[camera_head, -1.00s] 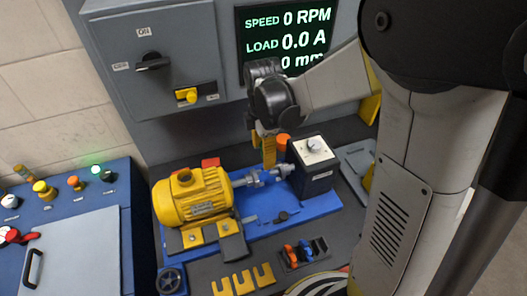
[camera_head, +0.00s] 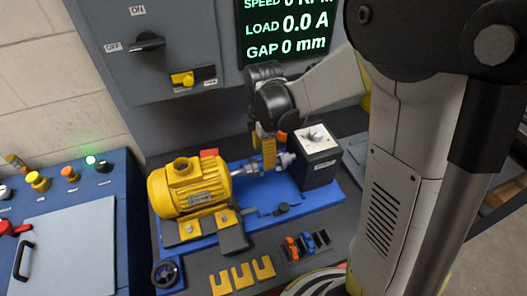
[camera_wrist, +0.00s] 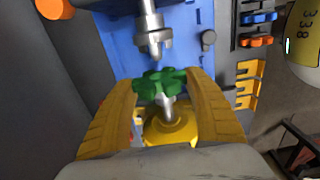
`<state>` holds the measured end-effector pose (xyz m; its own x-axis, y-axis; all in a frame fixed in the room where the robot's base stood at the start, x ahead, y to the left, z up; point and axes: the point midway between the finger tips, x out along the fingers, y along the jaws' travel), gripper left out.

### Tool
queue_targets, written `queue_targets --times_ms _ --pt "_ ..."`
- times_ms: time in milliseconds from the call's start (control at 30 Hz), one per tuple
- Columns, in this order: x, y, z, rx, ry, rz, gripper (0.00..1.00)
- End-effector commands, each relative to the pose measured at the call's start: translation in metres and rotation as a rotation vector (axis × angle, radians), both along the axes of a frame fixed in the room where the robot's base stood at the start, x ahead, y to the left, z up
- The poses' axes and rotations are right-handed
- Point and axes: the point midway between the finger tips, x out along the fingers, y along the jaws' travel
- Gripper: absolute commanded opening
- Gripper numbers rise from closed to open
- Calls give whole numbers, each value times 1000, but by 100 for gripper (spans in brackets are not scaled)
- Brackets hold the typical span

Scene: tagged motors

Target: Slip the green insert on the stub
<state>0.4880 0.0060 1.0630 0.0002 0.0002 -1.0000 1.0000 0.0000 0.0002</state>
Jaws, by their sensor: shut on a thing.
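My gripper (camera_wrist: 160,95) has yellow fingers shut on the green insert (camera_wrist: 160,82), a lobed star-shaped piece. In the wrist view, a silver hub (camera_wrist: 153,40) is above the insert in the picture, with a small gap showing between them. A silver shaft end (camera_wrist: 167,104) from the yellow motor shows below the insert; I cannot tell whether they touch. In the head view my gripper (camera_head: 268,150) is over the coupling gap between the motor (camera_head: 190,187) and the dark box (camera_head: 317,165). The insert is hidden there. I cannot tell which silver end is the stub.
A blue baseplate (camera_head: 255,218) carries the motor and box. In front are a holder with orange and blue inserts (camera_head: 303,247) and several yellow slotted shims (camera_head: 242,276). A grey panel (camera_head: 143,70) stands behind. A blue console (camera_head: 75,190) is at the left.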

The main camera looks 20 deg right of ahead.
Motion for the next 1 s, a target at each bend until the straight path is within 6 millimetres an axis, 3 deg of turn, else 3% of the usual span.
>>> queue_targets --times_ms 1000 --pt "0 -2 -56 0 0 -1 31"
